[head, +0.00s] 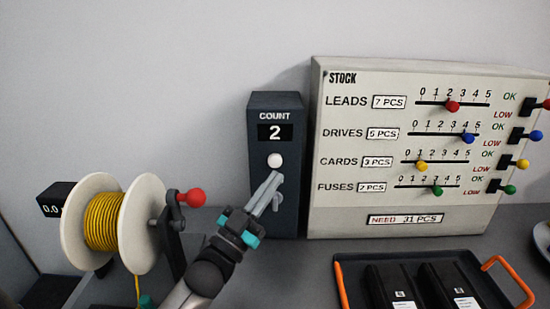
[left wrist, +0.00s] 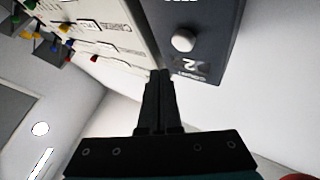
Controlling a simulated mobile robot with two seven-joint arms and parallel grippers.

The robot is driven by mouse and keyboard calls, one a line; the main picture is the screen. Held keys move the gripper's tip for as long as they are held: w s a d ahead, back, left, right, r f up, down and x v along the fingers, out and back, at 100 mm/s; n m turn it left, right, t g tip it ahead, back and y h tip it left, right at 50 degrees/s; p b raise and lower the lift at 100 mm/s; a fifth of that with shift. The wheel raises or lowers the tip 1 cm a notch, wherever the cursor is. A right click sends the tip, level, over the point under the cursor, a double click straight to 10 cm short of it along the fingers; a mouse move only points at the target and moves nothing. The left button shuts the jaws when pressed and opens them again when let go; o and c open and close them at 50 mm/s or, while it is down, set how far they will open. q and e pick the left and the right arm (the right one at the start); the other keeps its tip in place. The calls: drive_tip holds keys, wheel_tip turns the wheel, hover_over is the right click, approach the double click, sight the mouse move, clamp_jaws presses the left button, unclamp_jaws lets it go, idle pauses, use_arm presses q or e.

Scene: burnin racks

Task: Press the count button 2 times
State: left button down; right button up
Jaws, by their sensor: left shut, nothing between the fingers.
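The dark count box (head: 288,190) stands upright against the wall, with a display (head: 275,132) reading 2. The white round count button (head: 275,160) is on its front below the display. My left gripper (head: 276,178) is shut and empty, its tips just below the button in the head view. In the left wrist view the button (left wrist: 184,40) and the display (left wrist: 190,66) show beyond the shut fingers (left wrist: 161,78). The fingertips look apart from the button there. My right gripper is not in view.
A stock board (head: 420,215) with coloured sliders stands to the right. A yellow wire spool (head: 104,220) with a red-knobbed crank (head: 191,197) is at left. A black tray (head: 350,275) with orange handles holds dark boxes at front right.

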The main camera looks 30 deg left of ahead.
use_arm(q)
drive_tip(key=shift+s+d+p, duration=0.3)
drive_tip(key=shift+s+d, duration=0.3)
drive_tip(key=shift+s, duration=0.35)
